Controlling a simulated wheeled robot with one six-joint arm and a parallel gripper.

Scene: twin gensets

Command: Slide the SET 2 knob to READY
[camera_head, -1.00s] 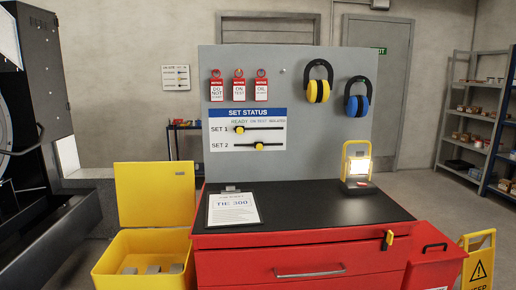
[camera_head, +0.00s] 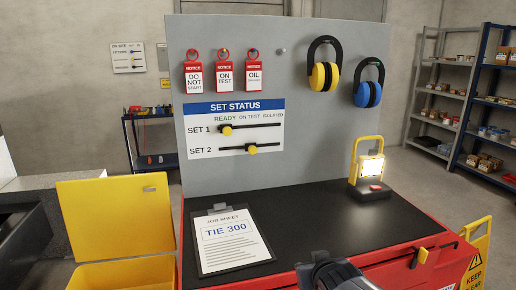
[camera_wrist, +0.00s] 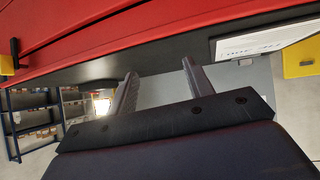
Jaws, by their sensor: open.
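The SET STATUS panel (camera_head: 236,107) is on the upright grey board in the head view. Its SET 2 knob (camera_head: 252,149) is yellow and sits near the middle of the lower slot, below ON TEST. The READY label (camera_head: 225,118) is at the left, above the SET 1 knob (camera_head: 227,130). My gripper (camera_wrist: 158,70) shows in the wrist view with two fingers apart and nothing between them. A dark part of my arm shows at the bottom of the head view, in front of the bench and well below the panel. The knobs cannot be made out in the wrist view.
A clipboard (camera_head: 231,241) lies on the black benchtop (camera_head: 315,215), with a lit yellow lamp (camera_head: 369,168) at the right. A yellow box (camera_head: 115,215) stands open at the left.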

